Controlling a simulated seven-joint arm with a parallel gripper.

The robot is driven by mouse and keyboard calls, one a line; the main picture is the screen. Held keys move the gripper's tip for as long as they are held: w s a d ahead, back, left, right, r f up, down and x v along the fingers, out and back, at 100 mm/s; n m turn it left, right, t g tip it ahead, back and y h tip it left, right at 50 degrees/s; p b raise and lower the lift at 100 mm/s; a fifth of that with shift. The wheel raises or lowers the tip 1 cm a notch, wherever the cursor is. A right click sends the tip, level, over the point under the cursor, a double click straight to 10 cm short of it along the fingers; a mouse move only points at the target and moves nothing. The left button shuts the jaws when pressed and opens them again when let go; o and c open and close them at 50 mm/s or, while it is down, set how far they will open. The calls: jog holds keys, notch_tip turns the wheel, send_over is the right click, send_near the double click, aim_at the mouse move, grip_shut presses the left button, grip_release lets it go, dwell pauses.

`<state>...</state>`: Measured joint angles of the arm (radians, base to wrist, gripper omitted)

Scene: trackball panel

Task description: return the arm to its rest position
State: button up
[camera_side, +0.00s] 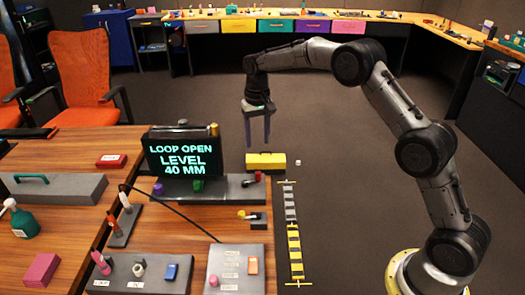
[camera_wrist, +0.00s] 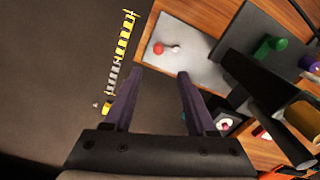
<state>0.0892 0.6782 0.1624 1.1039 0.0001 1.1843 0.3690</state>
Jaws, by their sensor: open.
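My gripper (camera_side: 257,142) hangs with its two purple fingers pointing down, apart and with nothing between them. In the side view it appears above a yellow block (camera_side: 265,161) at the right edge of the wooden table, clear of the table items. In the wrist view my gripper (camera_wrist: 159,77) shows its fingers spread, with floor and table edge beyond them. My arm reaches in from the right, raised and bent. A screen (camera_side: 183,155) reads "LOOP OPEN LEVEL 40 MM".
Grey panels with knobs and switches crowd the wooden table (camera_side: 75,216). A small panel (camera_wrist: 185,60) with a red ball shows in the wrist view. A yellow and grey striped strip (camera_side: 293,235) lies right of the table. Open floor surrounds my arm; orange chairs (camera_side: 85,75) stand left.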

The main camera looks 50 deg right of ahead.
jog(key=s+a+r+t, duration=0.1)
jog(key=s+r, duration=0.2)
jog(key=r, duration=0.5)
jog(key=s+a+r+t, duration=0.1)
jog(key=s+r, duration=0.1)
jog(key=r, duration=0.5)
jog(key=s+a+r+n+t, duration=0.1)
jog(key=s+r, duration=0.3)
jog(key=s, duration=0.2)
jog(key=s+a+r+t, duration=0.1)
jog(key=s+r, duration=0.3)
jog(key=s, duration=0.2)
jog(key=s+f+n+t, duration=0.2)
jog(key=s, duration=1.2)
jog(key=s+a+f+n, duration=0.1)
jog(key=s+f+n, duration=0.1)
jog(key=s+f, duration=0.6)
jog(key=shift+f+g, duration=0.2)
jog(key=shift+g, duration=0.1)
